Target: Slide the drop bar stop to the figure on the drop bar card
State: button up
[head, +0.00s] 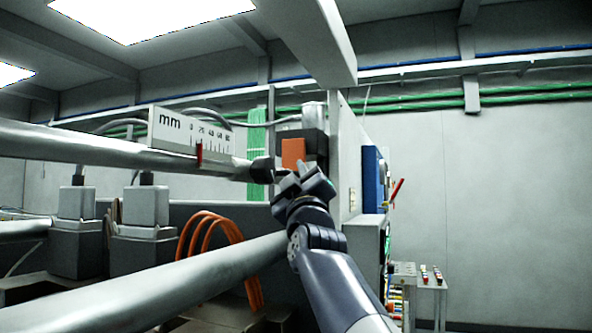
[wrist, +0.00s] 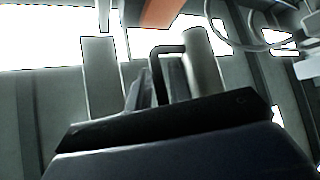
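The drop bar (head: 110,152) is a long grey rod crossing the left of the head view. Above it stands a white scale plate (head: 165,128) marked "mm" with figures from 0 to 80. A red pointer (head: 199,153) sits against the scale near its low figures; its exact reading is too small to tell. A black knob-like piece (head: 262,170) is at the rod's right end; I cannot tell whether it is the stop. No readable card figure shows.
An orange block or panel (head: 293,153) is behind my gripper. A thicker lower rod (head: 150,290) runs below. Orange cables (head: 212,240) hang between the rods. A grey upright panel (head: 347,150) stands close right of my gripper.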

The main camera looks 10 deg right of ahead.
jog(key=shift+c, duration=0.3)
grip_shut()
jog(key=shift+w+d+b, duration=0.2)
jog(key=shift+w+d, duration=0.15)
jog(key=shift+w, duration=0.2)
jog(key=shift+w+d+b, duration=0.2)
jog(key=shift+w+d, duration=0.15)
jog(key=shift+w, duration=0.2)
jog(key=shift+o, duration=0.3)
grip_release()
jog(key=shift+s+f, duration=0.1)
